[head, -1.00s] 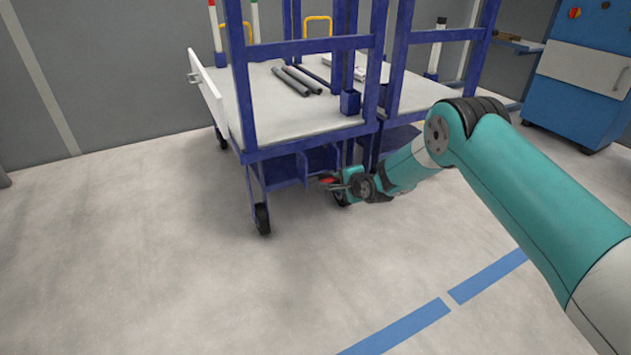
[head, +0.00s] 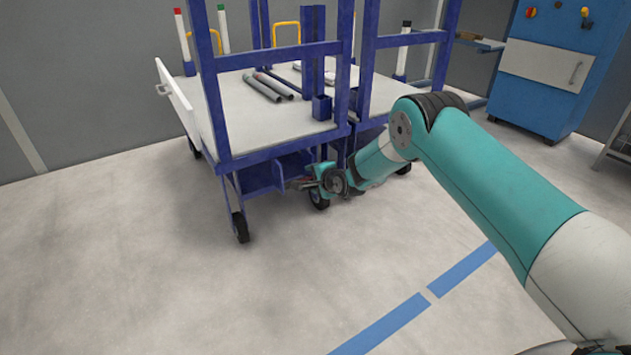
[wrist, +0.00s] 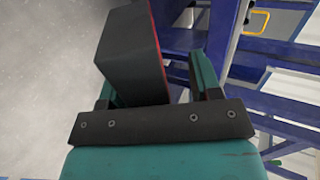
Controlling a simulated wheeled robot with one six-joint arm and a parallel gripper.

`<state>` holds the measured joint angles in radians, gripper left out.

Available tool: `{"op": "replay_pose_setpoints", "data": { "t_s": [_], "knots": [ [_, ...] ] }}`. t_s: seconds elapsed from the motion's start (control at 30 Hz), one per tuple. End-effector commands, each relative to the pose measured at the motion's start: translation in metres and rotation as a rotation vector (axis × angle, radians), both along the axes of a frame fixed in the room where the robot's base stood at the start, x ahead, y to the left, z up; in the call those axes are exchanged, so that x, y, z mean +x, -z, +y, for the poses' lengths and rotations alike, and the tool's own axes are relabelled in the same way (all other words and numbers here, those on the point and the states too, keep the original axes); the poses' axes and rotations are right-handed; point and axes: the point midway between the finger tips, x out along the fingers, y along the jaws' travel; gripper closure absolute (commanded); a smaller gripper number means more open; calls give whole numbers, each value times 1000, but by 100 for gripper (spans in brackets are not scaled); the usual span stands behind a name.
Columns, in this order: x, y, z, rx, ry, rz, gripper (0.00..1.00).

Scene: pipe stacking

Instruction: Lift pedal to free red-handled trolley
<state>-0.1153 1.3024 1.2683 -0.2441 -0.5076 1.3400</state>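The trolley (head: 262,158) has a blue frame and a white deck, with a red-topped post (head: 181,30) and a green-topped post (head: 223,25) at its back left. My gripper (head: 302,184) is low at the trolley's front, under the deck edge, between the front wheels. In the wrist view a dark block with a red edge, apparently the pedal (wrist: 132,58), lies between my gripper's fingers (wrist: 158,80). It covers much of the left finger, and a gap shows beside the right finger. The fingers stand apart. Contact with the pedal cannot be told.
Grey pipes (head: 270,86) lie on the deck. A second blue-framed trolley (head: 400,40) stands close on the right. A blue cabinet (head: 555,65) stands at the back right. The floor (head: 130,270) in front and left is clear, with blue tape (head: 395,322).

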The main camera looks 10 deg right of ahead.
Motion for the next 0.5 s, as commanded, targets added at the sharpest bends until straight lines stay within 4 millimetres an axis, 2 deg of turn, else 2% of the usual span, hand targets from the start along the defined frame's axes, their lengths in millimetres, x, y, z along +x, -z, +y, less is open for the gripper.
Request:
{"op": "replay_pose_setpoints", "data": {
  "t_s": [0.33,0.5],
  "knots": [
    [-7,0,-2,-3,0,11,43],
    [-28,-15,-10,-3,2,13,43]
  ]
}}
